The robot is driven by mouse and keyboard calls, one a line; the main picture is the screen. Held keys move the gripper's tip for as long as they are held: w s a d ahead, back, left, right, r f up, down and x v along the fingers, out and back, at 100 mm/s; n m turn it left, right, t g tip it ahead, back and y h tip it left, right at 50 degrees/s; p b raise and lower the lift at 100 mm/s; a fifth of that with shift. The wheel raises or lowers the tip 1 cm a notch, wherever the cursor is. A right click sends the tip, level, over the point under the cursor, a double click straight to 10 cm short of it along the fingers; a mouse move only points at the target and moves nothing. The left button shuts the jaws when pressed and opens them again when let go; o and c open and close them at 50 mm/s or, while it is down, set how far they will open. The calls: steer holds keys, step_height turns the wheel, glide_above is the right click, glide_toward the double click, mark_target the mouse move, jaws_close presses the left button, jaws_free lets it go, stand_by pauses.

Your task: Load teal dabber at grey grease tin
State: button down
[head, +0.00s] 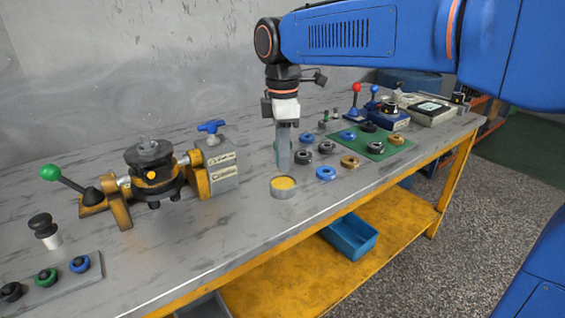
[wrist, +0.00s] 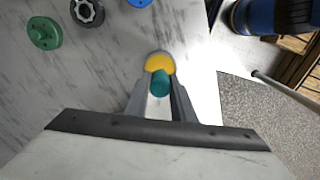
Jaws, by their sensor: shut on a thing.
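The grey grease tin (head: 283,190) stands on the bench near its front edge, open, with yellow grease inside. It also shows in the wrist view (wrist: 159,58), partly covered by the dabber. The teal dabber (wrist: 160,82) is between my gripper's fingers, its round teal end overlapping the near side of the tin. My gripper (head: 284,160) points down just behind the tin in the head view and is shut on the dabber. I cannot tell whether the dabber touches the grease.
A blue ring (head: 326,173) and several dark rings lie right of the tin. A green mat (head: 376,152) holds more rings. The motor in its yellow clamp (head: 150,172) stands left. Bare bench lies between clamp and tin. The bench's front edge is close to the tin.

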steer(key=shift+r, duration=1.85)
